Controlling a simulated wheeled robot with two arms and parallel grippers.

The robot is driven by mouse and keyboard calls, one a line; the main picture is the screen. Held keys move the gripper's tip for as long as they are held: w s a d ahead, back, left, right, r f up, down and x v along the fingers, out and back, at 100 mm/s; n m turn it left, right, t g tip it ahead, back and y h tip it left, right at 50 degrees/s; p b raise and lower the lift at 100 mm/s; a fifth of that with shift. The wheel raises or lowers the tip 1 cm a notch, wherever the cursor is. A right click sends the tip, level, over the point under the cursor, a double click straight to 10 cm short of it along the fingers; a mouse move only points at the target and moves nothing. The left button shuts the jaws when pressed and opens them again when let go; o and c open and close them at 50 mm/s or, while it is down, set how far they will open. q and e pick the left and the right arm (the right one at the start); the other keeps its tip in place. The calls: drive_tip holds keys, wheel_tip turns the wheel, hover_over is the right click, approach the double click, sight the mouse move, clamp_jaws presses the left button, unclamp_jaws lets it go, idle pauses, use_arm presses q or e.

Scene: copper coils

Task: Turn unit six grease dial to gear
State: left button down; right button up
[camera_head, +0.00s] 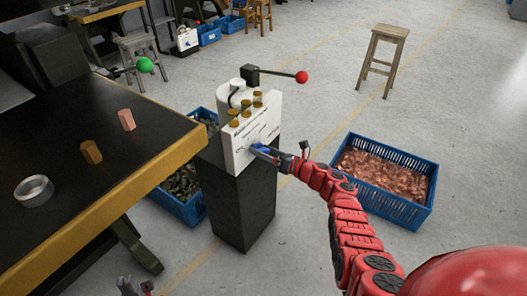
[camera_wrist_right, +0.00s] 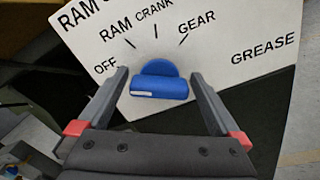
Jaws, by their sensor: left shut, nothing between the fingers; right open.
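The blue grease dial (camera_wrist_right: 160,84) sits on a white panel (camera_wrist_right: 225,65) marked OFF, RAM, CRANK and GEAR, with GREASE printed at right. Its handle lies nearly level in the right wrist view, with a white mark toward its left end, on the OFF side. My right gripper (camera_wrist_right: 157,74) is open, its fingers on either side of the dial; I cannot tell whether they touch it. In the head view the right gripper (camera_head: 264,152) is at the panel front and partly covers the dial. My left gripper (camera_head: 132,288) is shut and empty at the bottom edge, mostly cut off.
The unit stands on a dark pedestal (camera_head: 240,205) and carries a red-knobbed lever (camera_head: 301,77). A bench (camera_head: 70,190) is at left. Blue crates flank the pedestal, one (camera_head: 425,195) with copper pieces. A stool (camera_head: 391,35) stands behind on open floor.

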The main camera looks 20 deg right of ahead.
drive_tip(key=c, duration=1.2)
drive_tip(key=shift+o, duration=0.2)
drive_tip(key=shift+a+f+m+b, duration=0.25)
drive_tip(key=shift+m+b, duration=0.25)
drive_tip(key=shift+b, duration=0.45)
drive_tip(key=shift+m+b, duration=0.3)
drive_tip(key=shift+m, duration=0.1)
drive_tip(key=shift+d+r+m+b, duration=0.15)
drive_tip(key=shift+m+b, duration=0.2)
drive_tip(key=shift+m, duration=0.45)
drive_tip(key=shift+d+m, duration=0.1)
drive_tip(key=shift+m, duration=0.9)
drive_tip(key=m+p, duration=0.1)
drive_tip(key=m, duration=0.2)
drive_tip(key=shift+r+m, duration=0.1)
drive_tip(key=shift+m, duration=0.2)
drive_tip(key=m+p, duration=0.1)
drive_tip(key=m, duration=0.2)
drive_tip(key=shift+m, duration=1.2)
drive_tip(key=m, duration=0.4)
drive_tip(key=shift+f+m+p, duration=0.25)
drive_tip(key=shift+m+p, duration=0.05)
drive_tip(key=m, duration=0.3)
drive_tip(key=shift+f+m, duration=0.15)
drive_tip(key=shift+m, duration=0.75)
